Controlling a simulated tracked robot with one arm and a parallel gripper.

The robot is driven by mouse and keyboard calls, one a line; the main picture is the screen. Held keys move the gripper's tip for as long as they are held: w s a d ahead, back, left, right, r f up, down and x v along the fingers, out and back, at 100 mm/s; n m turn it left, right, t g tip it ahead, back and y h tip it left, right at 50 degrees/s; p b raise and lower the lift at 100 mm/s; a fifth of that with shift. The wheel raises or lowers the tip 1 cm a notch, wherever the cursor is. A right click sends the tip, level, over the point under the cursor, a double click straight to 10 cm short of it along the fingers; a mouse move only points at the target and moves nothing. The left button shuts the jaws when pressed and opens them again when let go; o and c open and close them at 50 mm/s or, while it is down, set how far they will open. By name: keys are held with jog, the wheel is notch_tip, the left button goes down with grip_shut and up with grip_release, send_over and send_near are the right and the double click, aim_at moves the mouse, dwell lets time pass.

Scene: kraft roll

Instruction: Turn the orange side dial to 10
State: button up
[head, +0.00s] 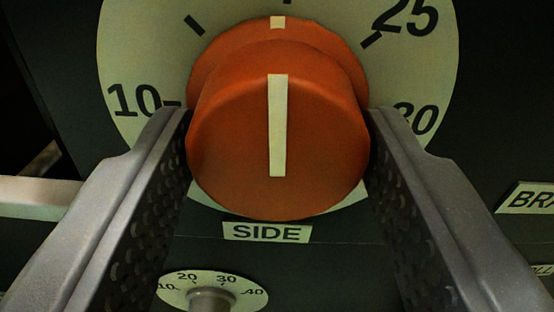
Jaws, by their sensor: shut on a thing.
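The orange side dial (230,140) is in the middle of the head view, over a pale round scale plate (130,60). A white stripe on its face runs upright, and a white mark on its rim points straight up. The numbers 10 at the left, 25 at the upper right and 30 at the right show on the plate; the number at the top is cut off by the frame. A "SIDE" label (267,232) is below the dial. My gripper (279,125) is shut on the dial, one finger against each side.
Below is a smaller dial with a grey knob (211,299) and a pale scale reading 10 to 40. A partly cut label starting "BRA" (527,198) is at the right. The panel (500,100) is dark. A pale bar (35,196) shows at the far left.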

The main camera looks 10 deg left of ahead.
jog(key=n+p, duration=0.3)
jog(key=n, duration=0.1)
jog(key=shift+r, duration=0.25)
jog(key=n+p, duration=0.1)
jog(key=n, duration=0.2)
jog(key=shift+f+n+p, duration=0.2)
jog(key=shift+n+p, duration=0.1)
jog(key=shift+p, duration=0.1)
jog(key=n, duration=0.4)
jog(key=shift+s+a+n, duration=0.1)
jog(key=shift+a+n, duration=0.05)
jog(key=shift+n, duration=0.15)
jog(key=n, duration=0.4)
jog(key=shift+n, duration=0.3)
jog(key=shift+f, duration=0.1)
jog(key=o, duration=1)
jog(key=shift+s, duration=0.1)
